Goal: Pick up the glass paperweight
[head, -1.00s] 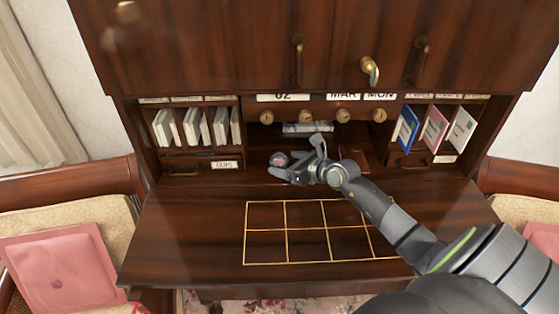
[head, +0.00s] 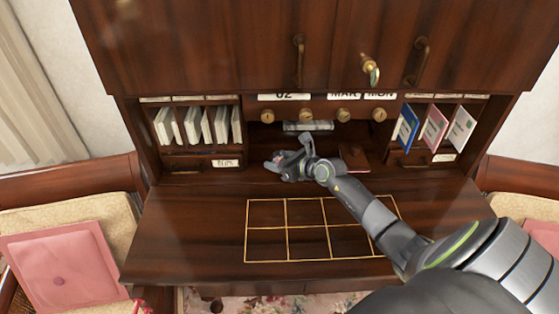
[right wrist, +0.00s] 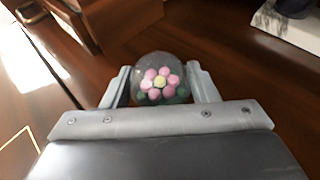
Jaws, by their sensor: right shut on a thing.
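The glass paperweight (right wrist: 158,80) is a clear dome with a pink flower with a yellow centre inside. In the right wrist view it sits between the two fingers of my right gripper (right wrist: 160,88), which is shut on it. In the head view my right gripper (head: 284,162) is at the back of the desk, below the row of brass knobs, and its fingers mostly hide the paperweight. I cannot tell whether the paperweight touches the desk top. My left gripper is not in view.
The wooden desk top (head: 190,225) has a gold-lined grid (head: 286,229) and is otherwise clear in front. Pigeonholes with white envelopes (head: 200,126) stand left, coloured cards (head: 435,130) right. A stone-like block (head: 308,127) and a reddish-brown flat item (head: 354,158) lie near the gripper.

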